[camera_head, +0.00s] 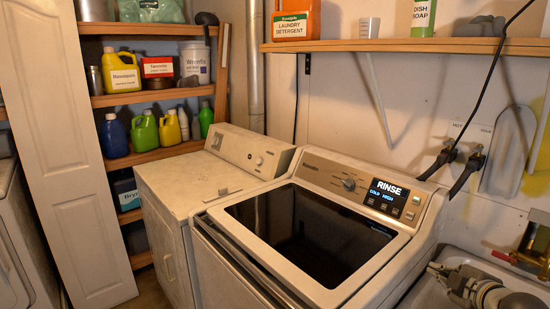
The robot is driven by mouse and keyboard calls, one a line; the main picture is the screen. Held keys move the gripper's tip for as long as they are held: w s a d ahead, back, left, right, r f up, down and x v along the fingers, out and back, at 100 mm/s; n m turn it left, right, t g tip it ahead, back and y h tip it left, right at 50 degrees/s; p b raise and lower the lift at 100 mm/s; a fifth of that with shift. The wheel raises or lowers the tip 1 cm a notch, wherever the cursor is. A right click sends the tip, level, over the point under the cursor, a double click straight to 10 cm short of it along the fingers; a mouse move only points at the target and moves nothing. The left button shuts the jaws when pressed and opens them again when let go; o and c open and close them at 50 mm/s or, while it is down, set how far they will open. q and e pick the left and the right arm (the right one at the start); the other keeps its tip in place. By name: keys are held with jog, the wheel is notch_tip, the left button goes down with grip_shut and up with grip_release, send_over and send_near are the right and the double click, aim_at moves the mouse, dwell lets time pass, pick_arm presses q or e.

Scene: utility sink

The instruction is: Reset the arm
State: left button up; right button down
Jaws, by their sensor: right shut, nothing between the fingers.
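My right gripper (438,270) is at the lower right, over the pale utility sink (459,256). Its fingers point left and are shut, with nothing between them. The right arm runs off the bottom right edge of the picture. My left gripper and left arm are out of view.
A top-load washer (212,216) with a dark lid and a display reading RINSE stands left of the sink. A white machine (180,187) stands beside it. A wall shelf (400,46) with detergent hangs above. Shelves of bottles (159,156) are at the left. Hoses (465,176) hang at the right.

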jog(key=s+a+f+m+g, duration=0.2)
jog(key=s+a+f, duration=0.35)
jog(key=f, duration=0.25)
jog(key=s+a+f+m+g, duration=0.2)
jog(key=s+a+f+g, duration=0.1)
jog(key=s+a+f, duration=0.3)
jog(key=s+a+f+m+g, duration=0.2)
jog(key=s+f, duration=0.1)
jog(key=s, duration=0.4)
jog(key=s+a+f+m+g, duration=0.1)
jog(key=s+a+f+m, duration=0.15)
jog(key=s, duration=0.45)
jog(key=s+a+f+m+g, duration=0.2)
jog(key=s+a+m, duration=0.1)
jog(key=s, duration=0.4)
notch_tip(320, 180, down, 26)
jog(key=s, duration=0.2)
jog(key=s+d+f+n+g, duration=0.1)
jog(key=s+d+f+g, duration=0.1)
jog(key=s+f, duration=1.4)
jog(key=shift+s+d, duration=0.15)
jog(key=shift+d, duration=0.55)
dwell(0.7)
